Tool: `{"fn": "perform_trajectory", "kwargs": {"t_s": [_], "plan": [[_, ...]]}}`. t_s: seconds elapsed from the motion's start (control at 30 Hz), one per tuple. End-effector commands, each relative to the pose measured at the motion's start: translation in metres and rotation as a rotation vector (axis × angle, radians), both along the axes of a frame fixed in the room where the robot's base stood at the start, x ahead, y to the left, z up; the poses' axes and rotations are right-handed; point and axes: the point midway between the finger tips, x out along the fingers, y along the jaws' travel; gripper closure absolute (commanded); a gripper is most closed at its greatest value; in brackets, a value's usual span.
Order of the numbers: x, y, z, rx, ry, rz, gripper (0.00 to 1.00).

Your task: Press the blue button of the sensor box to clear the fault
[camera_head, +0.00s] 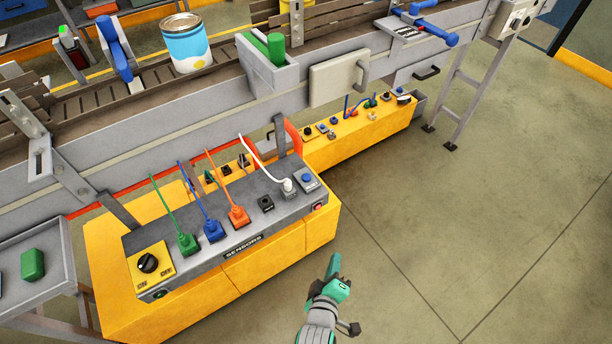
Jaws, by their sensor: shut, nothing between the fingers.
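The sensor box (240,246) is a long grey box labelled SENSORS, lying on a yellow base in the camera_head view. Its blue button (306,178) sits on a grey plate at the box's right end, beside a white plug (288,187). A red button (318,207) is on the box's front face below it. My gripper (334,266) is shut and empty, in front of and below the box's right end in the picture, apart from the box. Nothing covers the blue button.
Green (187,242), blue (212,230) and orange (238,214) plugs with cables stand on the box, left of the white plug. A black knob on a yellow plate (150,265) is at its left end. The conveyor (180,122) runs behind. The floor (450,220) to the right is clear.

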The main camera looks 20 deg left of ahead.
Motion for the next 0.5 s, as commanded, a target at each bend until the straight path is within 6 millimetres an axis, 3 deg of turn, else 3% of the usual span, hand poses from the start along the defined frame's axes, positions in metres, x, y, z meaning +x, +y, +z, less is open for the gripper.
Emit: {"fn": "perform_trajectory", "kwargs": {"t_s": [0.03,0.1,0.27,0.5], "plan": [[0.02,0.007,0.005,-0.057,-0.001,0.027,1.0],[0.043,0.015,0.008,-0.148,0.014,0.067,1.0],[0.091,0.039,0.023,-0.345,0.05,0.164,1.0],[0.154,0.076,0.064,-0.612,0.114,0.298,1.0]]}}
